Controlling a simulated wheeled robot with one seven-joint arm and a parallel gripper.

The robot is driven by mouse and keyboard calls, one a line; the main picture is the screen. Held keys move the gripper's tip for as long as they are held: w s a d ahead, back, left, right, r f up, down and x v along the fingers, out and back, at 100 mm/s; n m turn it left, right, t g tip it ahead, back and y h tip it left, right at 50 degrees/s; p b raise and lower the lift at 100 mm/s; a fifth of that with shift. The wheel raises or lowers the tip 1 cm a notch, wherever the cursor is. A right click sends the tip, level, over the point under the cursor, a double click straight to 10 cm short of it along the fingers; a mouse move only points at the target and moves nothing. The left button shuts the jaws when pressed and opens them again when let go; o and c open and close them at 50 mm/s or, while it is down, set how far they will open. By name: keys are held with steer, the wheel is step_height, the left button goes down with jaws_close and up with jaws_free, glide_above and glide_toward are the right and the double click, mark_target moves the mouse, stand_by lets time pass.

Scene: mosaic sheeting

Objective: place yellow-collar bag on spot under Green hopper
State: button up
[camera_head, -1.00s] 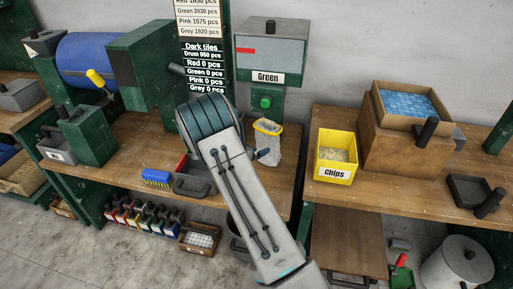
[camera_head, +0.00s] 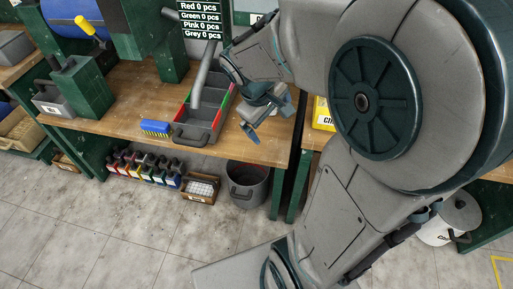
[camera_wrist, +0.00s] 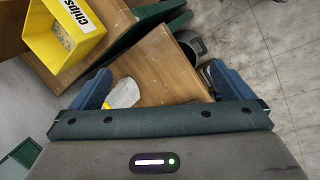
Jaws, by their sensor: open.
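My gripper (camera_head: 265,120) is over the right part of the middle workbench (camera_head: 130,92) in the head view, its blue fingers apart. In the wrist view my gripper (camera_wrist: 162,80) is open, with nothing held between its fingers. A whitish bag (camera_wrist: 122,94) with a bit of yellow at its edge shows on the wooden bench just inside the left finger, partly hidden by the gripper body. I cannot tell whether the finger touches it. In the head view the bag is not visible behind my arm. The Green hopper and the spot under it are mostly hidden there.
A grey divided tray (camera_head: 205,125) and a blue brush (camera_head: 156,127) lie left of the gripper. The yellow Chips bin (camera_head: 323,113), also in the wrist view (camera_wrist: 66,30), stands on the right bench. A grey bucket (camera_head: 247,184) is below the bench edge.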

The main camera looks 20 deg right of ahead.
steer(key=s+a+r+m+t+y, duration=0.1)
steer(key=s+a+m+y, duration=0.3)
steer(key=s+a, duration=0.3)
steer(key=shift+s+a+r+m, duration=0.15)
steer(key=shift+s+r+m, duration=0.25)
steer(key=shift+s, duration=0.65)
stand_by(1.0)
